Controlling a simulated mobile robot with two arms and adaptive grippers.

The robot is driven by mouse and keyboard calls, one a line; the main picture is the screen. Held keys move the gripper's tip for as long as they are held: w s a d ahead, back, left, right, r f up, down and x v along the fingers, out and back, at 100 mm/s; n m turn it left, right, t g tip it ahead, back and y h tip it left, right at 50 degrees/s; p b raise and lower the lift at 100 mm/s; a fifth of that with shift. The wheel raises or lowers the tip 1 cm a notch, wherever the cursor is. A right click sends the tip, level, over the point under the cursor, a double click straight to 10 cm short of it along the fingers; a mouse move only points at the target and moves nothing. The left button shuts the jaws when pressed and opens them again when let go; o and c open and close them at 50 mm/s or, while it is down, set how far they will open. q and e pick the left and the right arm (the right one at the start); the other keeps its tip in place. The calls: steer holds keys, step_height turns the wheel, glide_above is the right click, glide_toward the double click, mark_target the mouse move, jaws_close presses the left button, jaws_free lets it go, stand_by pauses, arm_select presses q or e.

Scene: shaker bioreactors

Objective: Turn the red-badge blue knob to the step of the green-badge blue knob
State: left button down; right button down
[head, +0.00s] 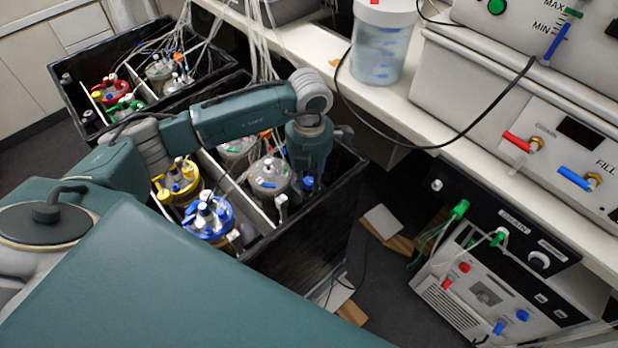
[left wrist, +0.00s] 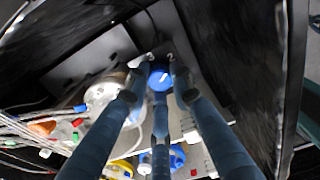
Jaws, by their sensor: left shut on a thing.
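My left gripper (head: 308,180) reaches down into the right end of the near black crate. In the left wrist view its fingers (left wrist: 160,82) close around a blue knob (left wrist: 160,77) with a white pointer mark, and are shut on it. A bit of the knob also shows in the head view (head: 308,184). No badge can be made out beside this knob, so I cannot tell its colour. A second blue knob with its badge cannot be picked out clearly. My right gripper is not in view.
The near crate (head: 300,247) holds a blue-ringed vessel (head: 208,219), a yellow-ringed vessel (head: 178,181) and a grey-lidded vessel (head: 268,178) close to the gripper. Tubes hang behind it. The bench (head: 400,105) and a control box (head: 478,295) stand to the right.

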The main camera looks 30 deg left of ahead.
mark_target(310, 180)
arm_select(q)
steer(key=shift+w+r, duration=0.15)
steer(key=c, duration=1.5)
jaws_free()
step_height(310, 180, up, 12)
steer(key=shift+f, duration=0.1)
